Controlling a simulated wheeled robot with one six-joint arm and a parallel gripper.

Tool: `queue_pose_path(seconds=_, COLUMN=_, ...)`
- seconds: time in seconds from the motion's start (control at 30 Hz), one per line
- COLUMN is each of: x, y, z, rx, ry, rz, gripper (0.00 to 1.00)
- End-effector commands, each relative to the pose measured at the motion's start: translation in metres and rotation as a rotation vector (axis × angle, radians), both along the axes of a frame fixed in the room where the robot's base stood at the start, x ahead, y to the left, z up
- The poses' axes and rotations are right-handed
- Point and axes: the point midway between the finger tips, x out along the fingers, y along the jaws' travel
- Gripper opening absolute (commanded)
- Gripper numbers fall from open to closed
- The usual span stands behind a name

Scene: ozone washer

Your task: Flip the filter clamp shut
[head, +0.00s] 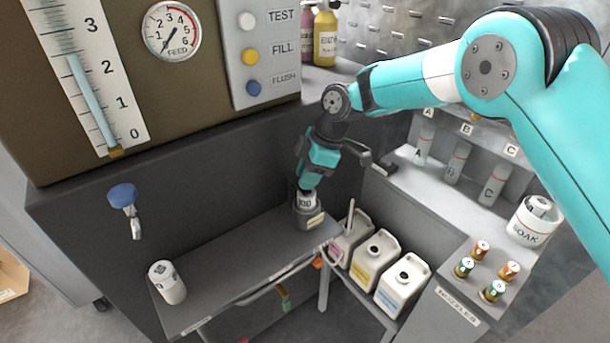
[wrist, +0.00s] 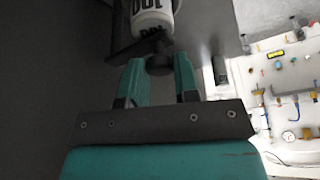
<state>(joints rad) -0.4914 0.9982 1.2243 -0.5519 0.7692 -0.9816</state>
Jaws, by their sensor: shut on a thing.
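A white filter with dark lettering (head: 307,199) stands upright in a dark holder (head: 309,217) at the back end of the grey bench. The wrist view shows the lower part of the filter (wrist: 152,18) with a dark clamp piece (wrist: 138,46) across it and a dark round knob (wrist: 159,64). My gripper (head: 304,188) is right at the filter, and its teal fingers (wrist: 157,76) are shut on the clamp's knob. The arm hides part of the clamp in the head view, so I cannot tell how far it is closed.
A second white canister (head: 167,282) stands at the bench's near left. A blue-handled tap (head: 123,196) sticks out from the dark wall. White jugs (head: 376,257) stand right of the bench, beside a nozzle shelf (head: 475,283). The bench middle is clear.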

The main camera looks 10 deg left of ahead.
Motion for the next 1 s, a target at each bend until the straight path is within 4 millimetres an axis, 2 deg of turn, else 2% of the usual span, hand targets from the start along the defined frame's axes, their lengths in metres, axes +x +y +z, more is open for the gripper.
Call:
queue_pose_path(seconds=0.3, x=0.0055, y=-0.0037, z=0.0012, rx=0.005, ry=-0.004, rz=0.089, gripper=0.00)
queue_pose_path(seconds=0.77, x=0.0065, y=-0.0052, z=0.0011, rx=0.002, ry=-0.004, rz=0.097, gripper=0.00)
queue_pose_path(seconds=0.8, x=0.0065, y=-0.0053, z=0.0012, rx=0.002, ry=-0.004, rz=0.097, gripper=0.38)
queue_pose_path(seconds=0.87, x=0.0063, y=-0.0054, z=0.0010, rx=0.002, ry=-0.003, rz=0.096, gripper=0.52)
queue_pose_path(seconds=0.9, x=0.0062, y=-0.0054, z=0.0010, rx=0.002, ry=-0.003, rz=0.096, gripper=0.55)
queue_pose_path(seconds=1.0, x=0.0060, y=-0.0054, z=0.0007, rx=0.002, ry=-0.002, rz=0.095, gripper=0.55)
